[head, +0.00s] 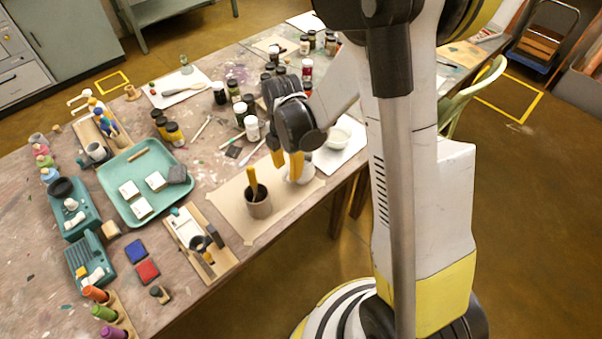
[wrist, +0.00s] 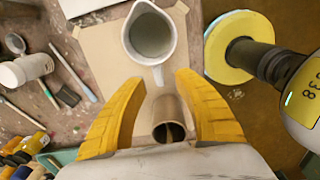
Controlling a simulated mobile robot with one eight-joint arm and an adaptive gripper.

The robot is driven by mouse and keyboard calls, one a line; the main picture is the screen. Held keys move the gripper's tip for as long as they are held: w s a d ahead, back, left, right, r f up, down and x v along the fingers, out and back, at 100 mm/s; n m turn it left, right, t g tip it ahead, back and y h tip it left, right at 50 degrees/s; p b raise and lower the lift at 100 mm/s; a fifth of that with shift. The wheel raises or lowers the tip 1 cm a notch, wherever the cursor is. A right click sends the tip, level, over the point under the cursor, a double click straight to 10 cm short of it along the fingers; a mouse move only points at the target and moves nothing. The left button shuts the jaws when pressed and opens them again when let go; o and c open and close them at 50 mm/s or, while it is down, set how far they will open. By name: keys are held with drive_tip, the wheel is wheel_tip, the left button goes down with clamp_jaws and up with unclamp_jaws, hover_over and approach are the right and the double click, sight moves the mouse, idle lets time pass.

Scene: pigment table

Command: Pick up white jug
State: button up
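The white jug (wrist: 150,35) stands upright on a sheet of brown paper, seen from above in the wrist view. It looks empty, and its handle points down the picture toward my gripper (wrist: 160,79). My yellow fingers are spread apart, with the handle end appearing between the tips; the depth gap is unclear. In the head view the jug (head: 304,174) is partly hidden behind my gripper (head: 286,163), whose fingers point down beside it. Nothing is held.
A white bowl (head: 339,137) sits behind right. Paint jars (head: 252,127) stand behind left. The table's front edge is close.

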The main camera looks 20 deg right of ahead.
wheel_tip(320, 180, down, 2)
drive_tip(key=shift+f, duration=0.1)
clamp_jaws()
drive_tip(key=shift+r, duration=0.2)
drive_tip(key=shift+r, duration=0.1)
drive_tip(key=shift+r+p, duration=0.55)
drive_tip(key=shift+r, duration=0.6)
wheel_tip(320, 180, up, 2)
drive_tip(key=shift+p, duration=0.5)
drive_tip(key=d+r+p, duration=0.3)
drive_tip(key=d+r, duration=0.3)
drive_tip(key=d, duration=0.5)
drive_tip(key=shift+s+d+r, duration=0.15)
drive_tip(key=shift+d+r, duration=0.05)
